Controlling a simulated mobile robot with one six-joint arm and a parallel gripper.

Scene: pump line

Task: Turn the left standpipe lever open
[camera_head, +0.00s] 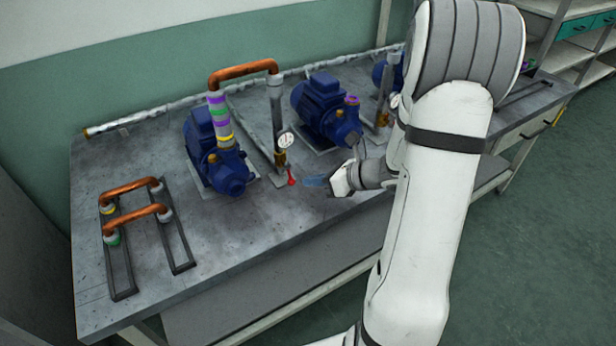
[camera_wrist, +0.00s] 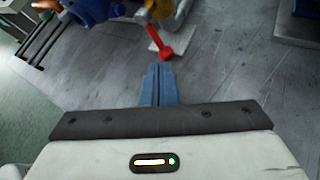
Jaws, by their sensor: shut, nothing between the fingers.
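The left standpipe (camera_head: 277,110) is a grey vertical pipe on a small plate, with a pressure gauge (camera_head: 285,139) and a brass valve near its foot. Its red lever (camera_head: 291,177) hangs downward in the head view. In the wrist view the red lever (camera_wrist: 163,48) is just beyond the fingertips, its round end nearest to them. My gripper (camera_head: 307,181) is to the right of the lever in the head view, with its blue fingers together and empty. It also shows in the wrist view (camera_wrist: 159,68), with a small gap to the lever.
A blue pump (camera_head: 213,158) stands left of the standpipe, joined overhead by a copper pipe (camera_head: 243,70). Another blue pump (camera_head: 324,110) stands behind my gripper. A rack with copper bends (camera_head: 135,222) lies at the left. The bench (camera_head: 262,228) front is clear.

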